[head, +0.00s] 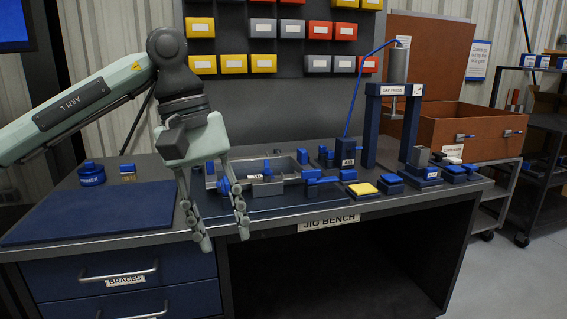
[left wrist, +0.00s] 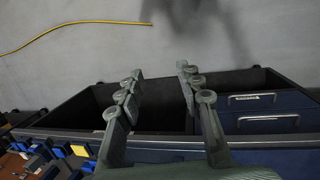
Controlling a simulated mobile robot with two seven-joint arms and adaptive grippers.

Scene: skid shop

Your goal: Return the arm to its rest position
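My left arm (head: 85,108) reaches in from the left in the head view. My left gripper (head: 224,236) hangs fingers-down in front of the jig bench's front edge, left of the middle. Its two fingers are spread apart with nothing between them. In the left wrist view the same open fingers (left wrist: 160,92) show, with the floor and the bench drawers beyond them. My right arm and right gripper are not in view.
The jig bench (head: 300,232) carries a blue mat (head: 95,212), a grey tray (head: 290,158), several blue fixtures and a cap press (head: 398,90). Drawers (head: 120,279) are under its left side. A brown crate (head: 470,135) stands at right. A yellow cable (left wrist: 60,29) lies on the floor.

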